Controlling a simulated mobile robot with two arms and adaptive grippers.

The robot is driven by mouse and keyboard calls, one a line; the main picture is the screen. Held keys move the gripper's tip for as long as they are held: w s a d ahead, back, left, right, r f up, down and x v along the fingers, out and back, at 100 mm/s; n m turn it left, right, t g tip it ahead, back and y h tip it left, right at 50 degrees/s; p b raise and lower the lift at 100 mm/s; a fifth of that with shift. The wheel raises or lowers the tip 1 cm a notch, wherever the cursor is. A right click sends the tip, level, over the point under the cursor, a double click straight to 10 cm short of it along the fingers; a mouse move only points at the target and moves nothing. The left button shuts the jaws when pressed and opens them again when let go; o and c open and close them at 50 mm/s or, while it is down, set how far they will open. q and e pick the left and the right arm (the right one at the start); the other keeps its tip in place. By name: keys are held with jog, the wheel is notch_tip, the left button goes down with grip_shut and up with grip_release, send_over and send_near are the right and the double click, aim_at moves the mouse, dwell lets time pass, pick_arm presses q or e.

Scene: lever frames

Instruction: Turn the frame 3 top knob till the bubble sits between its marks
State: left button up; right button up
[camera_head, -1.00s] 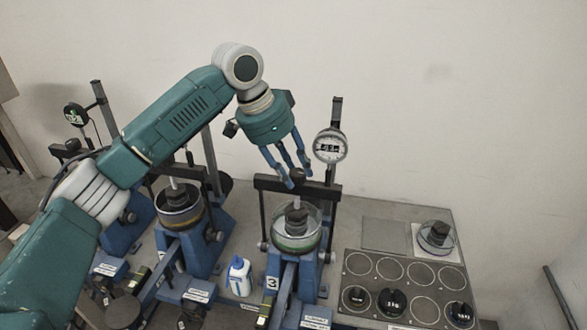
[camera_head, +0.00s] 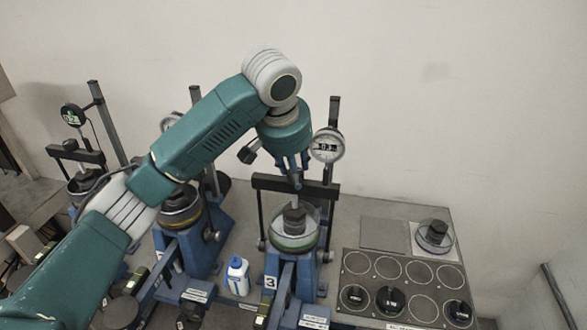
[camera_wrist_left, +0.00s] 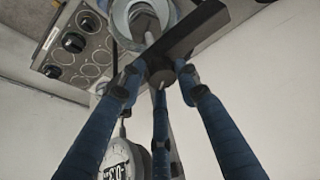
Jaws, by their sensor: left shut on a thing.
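Frame 3 (camera_head: 269,283) is the blue lever frame with the "3" label, in the middle of the head view. Its dark crossbar (camera_head: 265,182) spans above a glass dish with a dark weight (camera_head: 294,218). My left gripper (camera_head: 297,178) comes down from above on the middle of the crossbar. In the left wrist view its blue fingers (camera_wrist_left: 160,80) close around the dark top knob (camera_wrist_left: 160,72). The knob is largely hidden by the fingers in the head view. I cannot make out the bubble or its marks. My right gripper is not in view.
A dial gauge (camera_head: 328,145) on a post stands close right of the gripper. Other lever frames stand to the left. A white-and-blue bottle (camera_head: 237,276) stands left of frame 3. A weight tray (camera_head: 372,290) lies on the right.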

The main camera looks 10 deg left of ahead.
pick_arm(q)
jog(key=shift+d+n+y, duration=0.1)
jog(key=shift+n+y, duration=0.5)
jog(key=shift+n, duration=0.9)
